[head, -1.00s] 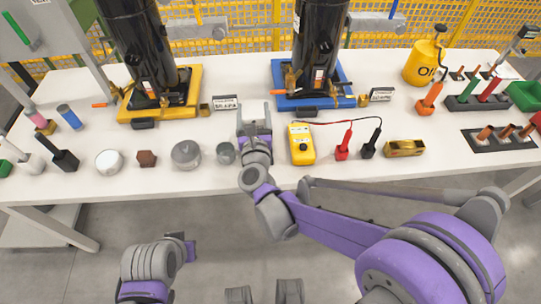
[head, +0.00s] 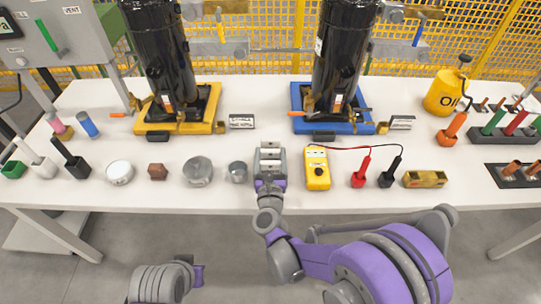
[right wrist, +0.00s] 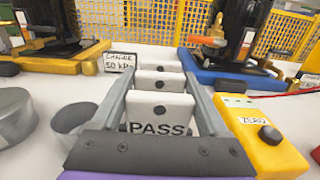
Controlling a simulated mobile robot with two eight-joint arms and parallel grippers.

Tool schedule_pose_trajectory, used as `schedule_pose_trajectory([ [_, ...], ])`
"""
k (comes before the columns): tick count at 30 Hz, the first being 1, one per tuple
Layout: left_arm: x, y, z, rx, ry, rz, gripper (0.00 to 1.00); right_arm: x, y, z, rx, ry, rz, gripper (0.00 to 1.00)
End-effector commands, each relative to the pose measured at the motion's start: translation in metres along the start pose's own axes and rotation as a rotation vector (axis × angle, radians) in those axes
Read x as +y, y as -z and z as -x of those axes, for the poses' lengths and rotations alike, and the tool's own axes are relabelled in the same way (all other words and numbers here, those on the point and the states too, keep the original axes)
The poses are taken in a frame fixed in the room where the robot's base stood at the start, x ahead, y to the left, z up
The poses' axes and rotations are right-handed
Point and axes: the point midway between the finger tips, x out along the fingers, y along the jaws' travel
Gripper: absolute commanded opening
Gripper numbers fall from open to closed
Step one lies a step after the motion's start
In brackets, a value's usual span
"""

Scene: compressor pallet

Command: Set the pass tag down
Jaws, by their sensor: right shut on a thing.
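The pass tag (right wrist: 160,112) is a small white plate with a dark hole and the word PASS, seen in the right wrist view. It sits between the two grey fingers of my right gripper (right wrist: 160,95), which is shut on it. Two more white plates with dark holes stand behind it between the fingers. In the head view my right gripper (head: 270,155) is over the front-middle of the white table, beside the yellow meter (head: 317,168). Whether the tag touches the tabletop is hidden.
A grey cup (head: 238,172) and lidded tin (head: 197,171) stand left of the gripper. Behind are black compressors on a yellow tray (head: 153,127) and a blue tray (head: 366,127), with a label card (head: 241,121). Red and black probes (head: 361,175) stand right of the meter.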

Motion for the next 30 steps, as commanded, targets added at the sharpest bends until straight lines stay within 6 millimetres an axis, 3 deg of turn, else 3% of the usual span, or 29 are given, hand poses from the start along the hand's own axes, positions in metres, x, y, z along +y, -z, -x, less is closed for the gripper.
schedule_pose_trajectory([
  [1, 0.0, 0.0, 0.0, 0.0, 0.0, 0.0, 0.0, 0.0, 0.001, 0.0, 0.003, -0.001, -0.002, 0.06],
  [2, 0.0, 0.0, 0.0, 0.0, 0.0, 0.0, 0.0, 0.0, 0.001, -0.001, 0.003, -0.001, -0.002, 0.79],
  [6, 0.0, 0.0, 0.0, 0.0, 0.0, 0.0, 0.0, 0.0, 0.001, -0.001, 0.002, 0.0, -0.001, 1.0],
  [17, 0.0, 0.0, 0.0, 0.0, 0.0, 0.0, 0.0, 0.0, 0.0, 0.01, 0.001, -0.001, -0.001, 1.0],
  [30, 0.0, 0.0, -0.001, 0.0, 0.0, 0.0, 0.0, 0.001, 0.0, 0.097, 0.001, -0.003, -0.001, 1.0],
])
